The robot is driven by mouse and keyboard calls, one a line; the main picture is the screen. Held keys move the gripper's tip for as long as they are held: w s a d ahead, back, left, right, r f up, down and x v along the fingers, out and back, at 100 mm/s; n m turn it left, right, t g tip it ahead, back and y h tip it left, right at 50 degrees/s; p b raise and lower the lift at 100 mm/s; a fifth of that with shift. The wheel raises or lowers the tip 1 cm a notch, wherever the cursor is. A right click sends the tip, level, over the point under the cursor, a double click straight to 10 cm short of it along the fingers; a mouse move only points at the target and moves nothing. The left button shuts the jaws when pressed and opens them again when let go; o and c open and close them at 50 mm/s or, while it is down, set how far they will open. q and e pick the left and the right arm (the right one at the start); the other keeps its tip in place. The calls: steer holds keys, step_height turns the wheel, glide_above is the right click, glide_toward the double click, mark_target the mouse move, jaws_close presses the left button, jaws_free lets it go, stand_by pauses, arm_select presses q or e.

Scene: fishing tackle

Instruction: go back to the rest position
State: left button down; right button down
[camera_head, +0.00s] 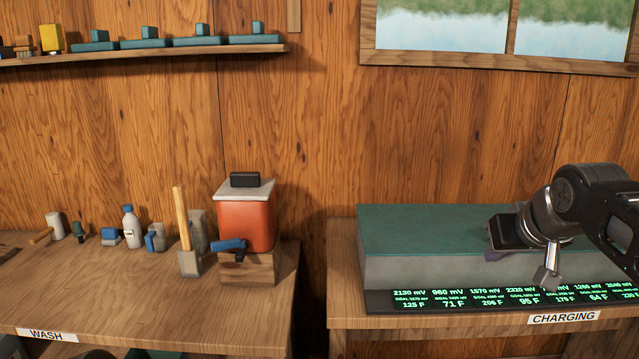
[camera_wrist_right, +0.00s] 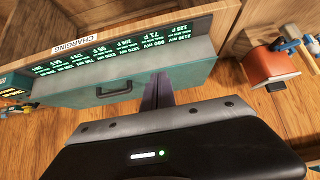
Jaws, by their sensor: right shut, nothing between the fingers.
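My right gripper (camera_head: 497,254) hangs at the right of the head view, in front of and over the charging station (camera_head: 430,235), a long grey case with a teal top. Its fingers are together with nothing between them. In the right wrist view the closed fingers (camera_wrist_right: 157,92) point towards the station's teal face (camera_wrist_right: 190,72); I cannot tell how large the gap is. My left gripper is in neither view.
The station's display strip (camera_head: 480,299) runs along the bench front above the CHARGING label (camera_head: 563,318). The wash bench (camera_head: 110,300) at left holds a red dispenser (camera_head: 246,222), a wooden-handled tool (camera_head: 184,235) and bottles. A shelf (camera_head: 140,54) hangs above; the wash bench's front is clear.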

steer(key=w+a+f+t+y, duration=0.2)
steer(key=w+a+f, duration=0.45)
steer(key=f, duration=0.35)
steer(key=s+a+f+m+g+y+p, duration=0.15)
steer(key=a+f, duration=0.25)
steer(key=f, duration=0.8)
steer(key=s+a+f+n+g+p, duration=0.1)
steer(key=s+a+f, duration=0.25)
steer(key=f, duration=0.85)
steer(key=s+a+f+g, duration=0.2)
steer(key=s+a+f, duration=0.1)
steer(key=s+f, duration=0.4)
steer(key=s+a+f+g+p, duration=0.1)
steer(key=s+a+f+g, duration=0.2)
steer(key=s+f, duration=0.4)
steer(key=s+a+f+m+g+p, duration=0.1)
steer(key=s+f, duration=0.6)
steer(key=s, duration=0.8)
steer(key=shift+s+a+g+y, duration=0.25)
steer(key=shift+a+g+y, duration=0.2)
steer(key=shift+a+g, duration=0.5)
